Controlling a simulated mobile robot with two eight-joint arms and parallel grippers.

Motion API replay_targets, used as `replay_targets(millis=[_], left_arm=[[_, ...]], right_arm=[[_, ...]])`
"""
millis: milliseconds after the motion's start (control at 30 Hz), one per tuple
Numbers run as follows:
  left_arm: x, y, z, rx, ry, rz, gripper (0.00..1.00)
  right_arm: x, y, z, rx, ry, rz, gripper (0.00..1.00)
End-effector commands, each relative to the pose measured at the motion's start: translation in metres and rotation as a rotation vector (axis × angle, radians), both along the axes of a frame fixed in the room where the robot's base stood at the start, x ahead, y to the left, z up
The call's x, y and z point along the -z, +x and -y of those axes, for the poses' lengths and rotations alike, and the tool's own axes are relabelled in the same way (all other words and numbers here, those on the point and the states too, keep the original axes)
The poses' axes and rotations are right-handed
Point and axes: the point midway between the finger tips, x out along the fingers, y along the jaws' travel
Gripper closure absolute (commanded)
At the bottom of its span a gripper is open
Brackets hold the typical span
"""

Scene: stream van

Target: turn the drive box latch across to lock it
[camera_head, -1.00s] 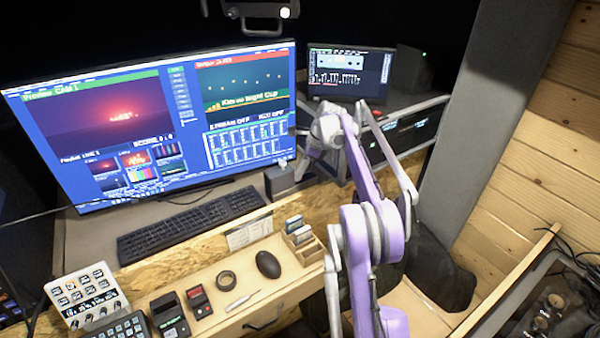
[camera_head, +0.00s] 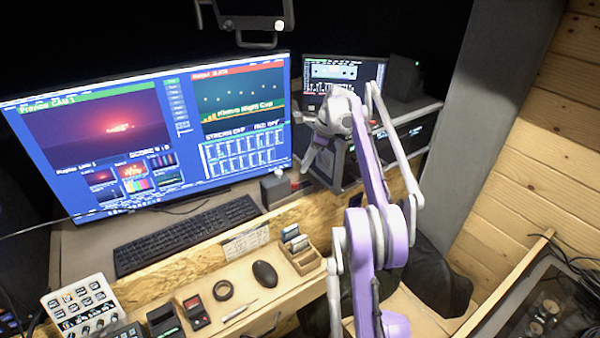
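A small dark grey box (camera_head: 274,191), which looks like the drive box, stands on the desk just right of the big monitor's lower corner. A small pale and reddish detail shows at its top; I cannot make out a latch or which way it lies. My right gripper (camera_head: 308,161) points down, above and right of the box, in front of the rack. It seems apart from the box. Its fingers are small and partly overlapped, so their opening is unclear. My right arm's purple and white links hide part of the rack. My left gripper is not in view.
A big monitor (camera_head: 150,130) stands left of the box. A keyboard (camera_head: 186,234) lies in front. A rack (camera_head: 410,135) with a smaller screen (camera_head: 343,77) stands behind my arm. A mouse (camera_head: 264,274) and a wooden card holder (camera_head: 304,260) sit on the near ledge.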

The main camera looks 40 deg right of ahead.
Motion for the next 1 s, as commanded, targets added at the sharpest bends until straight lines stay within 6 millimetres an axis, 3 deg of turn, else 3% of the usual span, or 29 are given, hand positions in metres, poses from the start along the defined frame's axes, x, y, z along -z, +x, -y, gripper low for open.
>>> replay_targets(millis=[200,500,667,767,1000], left_arm=[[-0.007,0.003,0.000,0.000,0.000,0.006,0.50],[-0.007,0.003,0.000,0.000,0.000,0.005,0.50],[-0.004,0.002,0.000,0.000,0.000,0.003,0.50],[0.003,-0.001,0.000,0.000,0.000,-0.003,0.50],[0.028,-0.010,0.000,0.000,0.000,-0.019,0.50]], right_arm=[[-0.022,-0.006,0.007,0.001,0.000,0.000,0.72],[-0.023,-0.007,0.007,0.000,0.001,-0.001,0.72],[-0.021,-0.005,0.006,-0.052,-0.034,0.008,1.00],[-0.016,-0.001,0.004,-0.189,-0.125,0.024,1.00],[-0.009,0.017,-0.003,-0.817,-0.491,0.055,1.00]])
